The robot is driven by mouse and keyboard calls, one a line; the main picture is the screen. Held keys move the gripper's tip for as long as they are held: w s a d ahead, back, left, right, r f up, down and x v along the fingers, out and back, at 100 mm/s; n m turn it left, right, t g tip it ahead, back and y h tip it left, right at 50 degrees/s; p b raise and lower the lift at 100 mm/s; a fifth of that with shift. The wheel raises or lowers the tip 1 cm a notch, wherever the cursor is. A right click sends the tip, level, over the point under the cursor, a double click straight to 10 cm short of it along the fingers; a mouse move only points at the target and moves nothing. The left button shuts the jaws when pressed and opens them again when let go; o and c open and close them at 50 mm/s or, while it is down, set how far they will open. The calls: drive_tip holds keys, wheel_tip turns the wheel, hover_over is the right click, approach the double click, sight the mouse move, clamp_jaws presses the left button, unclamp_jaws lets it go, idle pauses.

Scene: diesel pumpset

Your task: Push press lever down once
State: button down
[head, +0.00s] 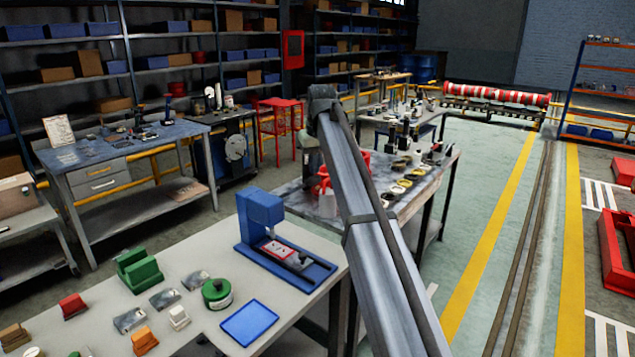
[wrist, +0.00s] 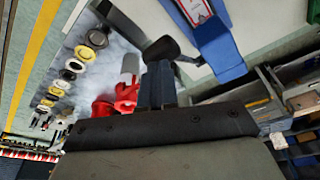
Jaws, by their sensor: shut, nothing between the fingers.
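The blue press (head: 262,215) stands at the back right of the near table, with a red and white label plate on its base. Its lever does not show clearly in the head view. In the wrist view part of the blue press (wrist: 222,50) is at the top right. A dark knob on a short rod, which looks like the press lever (wrist: 160,47), reaches out beside it. My gripper (wrist: 157,68) is shut and empty, its fingertips just below the knob in the picture. I cannot tell whether they touch. In the head view my gripper cannot be made out.
The near table (head: 190,262) holds a blue tray (head: 249,322), a green round container (head: 216,294) and several small blocks left of the press. A second table behind the press carries a red container (wrist: 125,97) and several rings. My arm crosses the head view's middle.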

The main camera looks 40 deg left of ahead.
drive_tip(key=shift+d+x, duration=0.25)
drive_tip(key=shift+x, duration=1)
drive_tip(key=shift+s+f, duration=0.15)
drive_tip(key=shift+f, duration=0.05)
drive_tip(key=shift+d+f, duration=0.4)
drive_tip(key=shift+f, duration=0.3)
drive_tip(key=shift+d+f, duration=0.4)
drive_tip(key=shift+f, duration=0.3)
drive_tip(key=shift+d+f, duration=0.4)
drive_tip(key=shift+f, duration=0.35)
drive_tip(key=shift+f, duration=0.15)
drive_tip(key=f, duration=0.2)
drive_tip(key=d+f, duration=0.1)
drive_tip(key=f, duration=0.1)
drive_tip(key=shift+f, duration=0.3)
drive_tip(key=shift+r, duration=0.1)
wheel_tip(320, 180, up, 17)
drive_tip(key=a, duration=0.2)
idle(1.4)
